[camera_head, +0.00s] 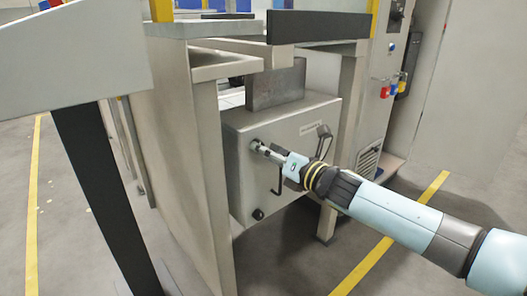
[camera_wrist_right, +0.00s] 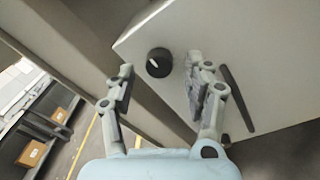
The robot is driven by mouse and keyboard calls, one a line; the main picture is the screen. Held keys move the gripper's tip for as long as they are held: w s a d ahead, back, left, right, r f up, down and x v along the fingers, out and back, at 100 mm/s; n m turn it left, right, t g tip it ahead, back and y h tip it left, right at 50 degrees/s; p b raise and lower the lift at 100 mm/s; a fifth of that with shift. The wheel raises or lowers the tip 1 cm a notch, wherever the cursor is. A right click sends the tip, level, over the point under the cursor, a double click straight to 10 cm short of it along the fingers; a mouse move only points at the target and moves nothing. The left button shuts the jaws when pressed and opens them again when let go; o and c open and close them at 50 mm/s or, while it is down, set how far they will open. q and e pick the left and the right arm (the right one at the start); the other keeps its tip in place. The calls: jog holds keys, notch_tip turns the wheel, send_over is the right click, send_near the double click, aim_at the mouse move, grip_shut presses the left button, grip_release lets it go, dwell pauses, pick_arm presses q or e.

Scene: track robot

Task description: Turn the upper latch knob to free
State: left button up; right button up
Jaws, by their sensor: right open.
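The upper latch knob (camera_head: 256,144) is on the front of a grey metal box (camera_head: 237,165), near its upper left corner. In the right wrist view the knob (camera_wrist_right: 159,62) is round and black, with a short white mark tilted on its face. My right gripper (camera_head: 267,150) is at the knob. In the wrist view the open gripper (camera_wrist_right: 160,65) has one finger on each side of the knob, with gaps visible on both sides. I cannot tell how far the fingertips are from the box face. My left gripper is not in view.
A lower dark knob (camera_head: 258,214) is on the box's lower left. A dark bar handle (camera_head: 281,180) and a lever (camera_head: 324,141) are also on its front. A metal side panel (camera_head: 180,140) stands close on the left. Open floor (camera_head: 300,262) lies in front.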

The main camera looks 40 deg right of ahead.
jog(key=shift+w+a, duration=0.15)
jog(key=shift+w, duration=0.55)
grip_shut()
